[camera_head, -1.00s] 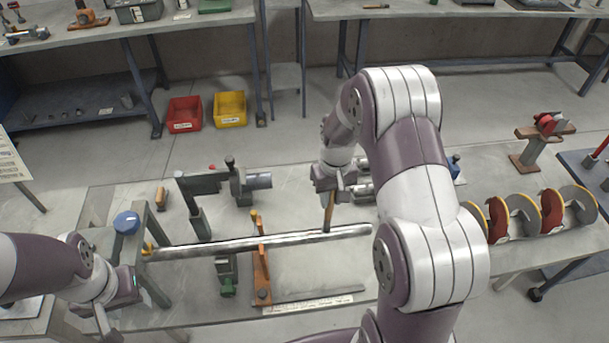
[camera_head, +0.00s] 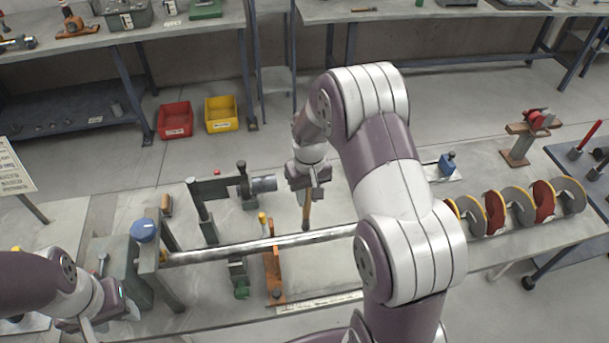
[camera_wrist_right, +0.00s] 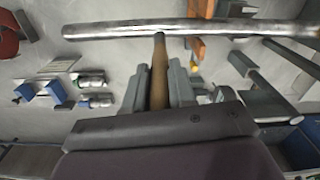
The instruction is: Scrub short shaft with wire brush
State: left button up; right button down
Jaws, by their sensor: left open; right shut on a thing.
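The silver shaft (camera_head: 215,250) lies roughly level across the bench, held above it by a stand at the left and an orange support (camera_head: 274,270) near the middle. My right gripper (camera_head: 307,192) is shut on the tan wooden handle of the wire brush (camera_head: 306,214) above the shaft. In the right wrist view the brush (camera_wrist_right: 158,75) reaches up to the shaft (camera_wrist_right: 110,30); its far end meets the shaft's edge in the picture, but its bristles are hidden. My left gripper (camera_head: 88,328) is open at the lower left, apart from the shaft.
A dark vise-like fixture (camera_head: 222,190) stands behind the shaft. A blue-capped thing (camera_head: 145,230) is near its left end. Red (camera_head: 176,119) and yellow (camera_head: 221,113) bins sit on the floor behind.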

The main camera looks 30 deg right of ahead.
jog(key=r+p, duration=0.2)
jog(key=r, duration=0.1)
jog(key=r+p, duration=0.1)
jog(key=r, duration=0.1)
jog(key=shift+s+d+p, duration=0.15)
jog(key=shift+d+p, duration=0.1)
jog(key=shift+p, duration=0.1)
jog(key=shift+r, duration=0.3)
jog(key=shift+s+d, duration=0.1)
jog(key=shift+d, duration=0.1)
pick_arm(q)
jog(key=r, duration=0.1)
jog(key=d+r, duration=0.1)
jog(key=r, duration=0.1)
jog(key=s+r, duration=0.1)
jog(key=r, duration=0.1)
jog(key=shift+d, duration=0.15)
jog(key=shift+w+f, duration=0.1)
jog(key=shift+w, duration=0.05)
pick_arm(e)
jog(key=shift+a, duration=0.15)
